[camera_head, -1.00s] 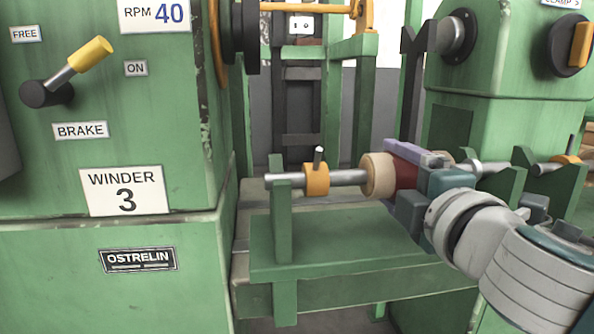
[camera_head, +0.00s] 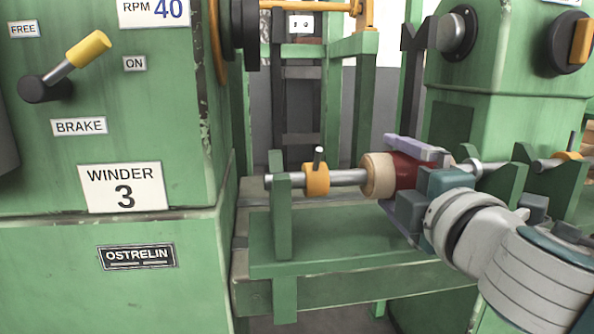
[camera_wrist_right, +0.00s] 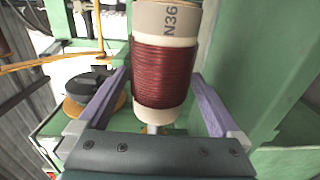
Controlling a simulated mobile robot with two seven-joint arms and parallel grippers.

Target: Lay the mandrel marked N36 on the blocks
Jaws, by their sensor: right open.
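The mandrel marked N36 has a cream former with dark red winding (camera_wrist_right: 165,75), the N36 mark showing in the right wrist view. In the head view its cream end (camera_head: 378,176), steel shaft (camera_head: 347,177) and orange collar (camera_head: 316,178) show. The shaft lies level, its left end at the top of the left green block (camera_head: 281,215) and its right end at the right green block (camera_head: 503,184). My right gripper (camera_wrist_right: 160,78) is open, its lilac fingers on either side of the winding with gaps visible. It partly hides the winding in the head view (camera_head: 412,180). My left gripper is out of view.
The green winder housing (camera_head: 110,225) stands close on the left, with a yellow-tipped lever (camera_head: 88,50). Another green machine (camera_head: 510,110) stands behind on the right. A second shaft with an orange collar (camera_head: 567,156) lies at far right. The green shelf (camera_head: 330,240) under the mandrel is clear.

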